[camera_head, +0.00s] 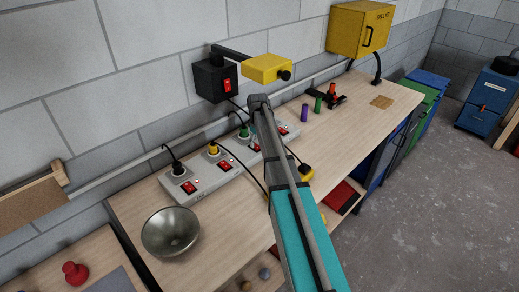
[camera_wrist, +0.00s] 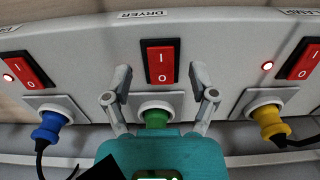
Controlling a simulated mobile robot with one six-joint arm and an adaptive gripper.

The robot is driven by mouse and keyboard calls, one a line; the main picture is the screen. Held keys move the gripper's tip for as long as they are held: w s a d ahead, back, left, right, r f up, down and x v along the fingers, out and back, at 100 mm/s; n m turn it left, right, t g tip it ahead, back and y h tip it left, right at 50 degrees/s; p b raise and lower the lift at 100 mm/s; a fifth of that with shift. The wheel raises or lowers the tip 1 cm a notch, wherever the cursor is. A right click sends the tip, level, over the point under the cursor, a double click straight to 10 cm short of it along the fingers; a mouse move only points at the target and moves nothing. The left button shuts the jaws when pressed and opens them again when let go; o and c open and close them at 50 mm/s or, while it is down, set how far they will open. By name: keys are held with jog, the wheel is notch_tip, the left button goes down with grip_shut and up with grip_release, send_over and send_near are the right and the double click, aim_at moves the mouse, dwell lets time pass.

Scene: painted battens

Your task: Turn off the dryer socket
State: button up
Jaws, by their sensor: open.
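The dryer switch (camera_wrist: 160,62) is a red rocker in a black frame on the grey power strip (camera_head: 205,178). A label reading DRYER (camera_wrist: 140,14) sits above it in the wrist view, and a green plug (camera_wrist: 156,118) is in the socket below. My gripper (camera_wrist: 160,77) is open, one finger on each side of the switch, with nothing between the fingertips. Whether they touch the strip I cannot tell. The dryer socket's indicator light is not visible; the left finger may cover it. In the head view the green plug (camera_head: 244,132) shows beside my arm.
Neighbouring sockets hold a blue plug (camera_wrist: 50,125) and a yellow plug (camera_wrist: 270,122), with similar red switches and lit lights. A metal bowl (camera_head: 171,231) stands in front of the strip. A yellow-armed black wall box (camera_head: 213,80) is above. Cables cross the bench.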

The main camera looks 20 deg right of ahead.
jog(key=shift+f+b, duration=0.7)
jog(key=shift+f, duration=0.3)
jog(key=shift+c, duration=0.2)
